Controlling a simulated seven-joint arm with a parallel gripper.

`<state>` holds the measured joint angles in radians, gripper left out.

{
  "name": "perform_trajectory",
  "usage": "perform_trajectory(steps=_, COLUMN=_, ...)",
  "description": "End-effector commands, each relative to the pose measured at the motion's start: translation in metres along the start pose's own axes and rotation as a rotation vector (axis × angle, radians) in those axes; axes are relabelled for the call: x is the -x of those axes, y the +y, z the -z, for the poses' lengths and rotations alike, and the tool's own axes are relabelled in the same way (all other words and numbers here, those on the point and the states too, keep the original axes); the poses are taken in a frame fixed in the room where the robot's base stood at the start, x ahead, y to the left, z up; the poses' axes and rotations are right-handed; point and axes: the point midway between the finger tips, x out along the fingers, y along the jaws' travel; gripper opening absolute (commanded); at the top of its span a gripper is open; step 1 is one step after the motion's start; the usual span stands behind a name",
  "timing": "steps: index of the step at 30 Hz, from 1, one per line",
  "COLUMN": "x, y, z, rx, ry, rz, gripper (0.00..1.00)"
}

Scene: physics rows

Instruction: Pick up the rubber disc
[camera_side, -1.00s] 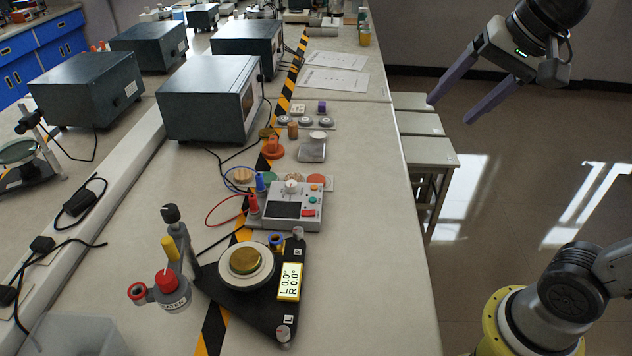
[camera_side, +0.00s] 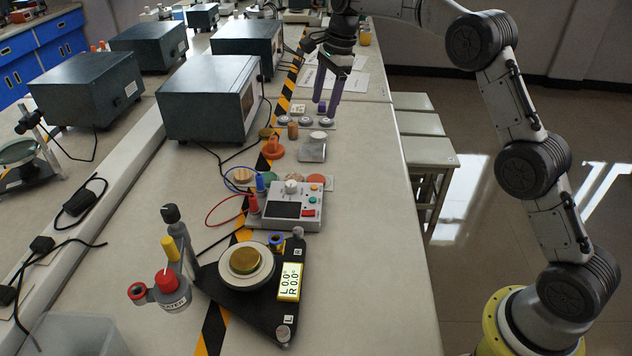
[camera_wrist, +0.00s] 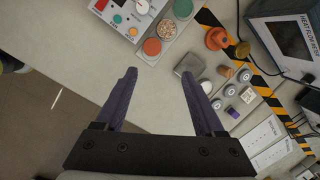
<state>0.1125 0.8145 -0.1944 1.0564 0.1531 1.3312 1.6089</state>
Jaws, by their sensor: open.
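A row of flat discs lies on the bench just behind the grey control box. A brick-red disc (camera_side: 320,182) is at the right end; it also shows in the wrist view (camera_wrist: 152,46). A speckled disc (camera_wrist: 167,29) and a green disc (camera_wrist: 183,8) lie beside it, and a tan disc (camera_side: 243,175) is at the left end. I cannot tell by look which is rubber. My gripper (camera_side: 326,108) is open and empty, above the far part of the bench. In the wrist view its purple fingers (camera_wrist: 159,73) are spread, with the discs beyond the tips.
The control box (camera_side: 288,206) with cables stands in front of the discs. A metal block (camera_side: 312,149), an orange knobbed piece (camera_side: 273,148) and a tray of small weights (camera_side: 307,123) lie behind. A black levelling platform (camera_side: 275,312) is nearer. The bench's right strip is clear.

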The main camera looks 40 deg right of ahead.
Motion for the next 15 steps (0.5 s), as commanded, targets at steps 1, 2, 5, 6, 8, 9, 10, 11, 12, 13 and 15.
perform_trajectory(steps=1, x=-0.024, y=-0.005, z=0.006, rx=-0.009, ry=0.001, rz=-0.026, gripper=0.71)
perform_trajectory(steps=2, x=-0.034, y=-0.006, z=0.009, rx=-0.013, ry=0.002, rz=-0.039, gripper=0.71)
perform_trajectory(steps=5, x=-0.064, y=-0.005, z=0.018, rx=-0.025, ry=0.006, rz=-0.082, gripper=0.71)
perform_trajectory(steps=6, x=-0.073, y=-0.004, z=0.020, rx=-0.029, ry=0.007, rz=-0.097, gripper=0.71)
perform_trajectory(steps=8, x=-0.082, y=-0.002, z=0.023, rx=-0.034, ry=0.009, rz=-0.113, gripper=0.71)
perform_trajectory(steps=9, x=-0.087, y=-0.001, z=0.024, rx=-0.035, ry=0.009, rz=-0.119, gripper=0.71)
perform_trajectory(steps=10, x=-0.090, y=0.000, z=0.025, rx=-0.036, ry=0.009, rz=-0.122, gripper=0.71)
perform_trajectory(steps=11, x=-0.094, y=0.000, z=0.025, rx=-0.037, ry=0.009, rz=-0.124, gripper=0.71)
perform_trajectory(steps=12, x=-0.099, y=0.001, z=0.026, rx=-0.038, ry=0.010, rz=-0.124, gripper=0.71)
perform_trajectory(steps=13, x=-0.103, y=0.002, z=0.026, rx=-0.037, ry=0.010, rz=-0.125, gripper=0.71)
perform_trajectory(steps=15, x=-0.116, y=0.004, z=0.025, rx=-0.037, ry=0.010, rz=-0.127, gripper=0.71)
